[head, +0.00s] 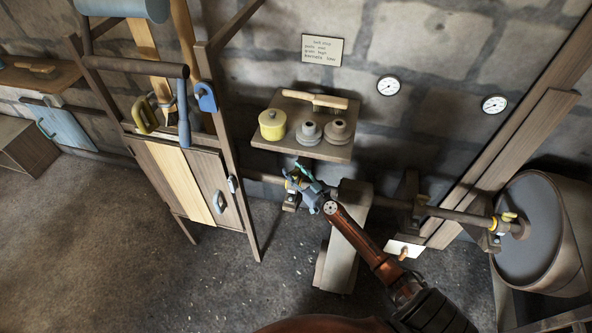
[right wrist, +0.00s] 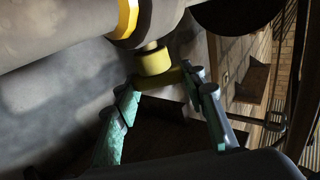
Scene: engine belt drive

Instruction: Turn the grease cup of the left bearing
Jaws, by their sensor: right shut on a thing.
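The line shaft (head: 455,213) runs low along the wall. Its left bearing (head: 291,200) has yellow parts, and its cup is mostly hidden by my gripper in the head view. My right gripper (head: 305,180) is at this bearing, its arm coming in from the lower right. In the right wrist view, the yellow grease cup (right wrist: 155,62) sits on a short stem beside the thick shaft. The teal fingers of my right gripper (right wrist: 160,85) lie on either side of the cup's end and are shut on it. My left gripper is not in view.
A wall shelf (head: 285,145) with a yellow tin (head: 272,124) and grey pieces hangs just above the bearing. A wooden rack (head: 228,140) with tools stands to the left. A large drum (head: 540,235) is at the right. The floor at left is clear.

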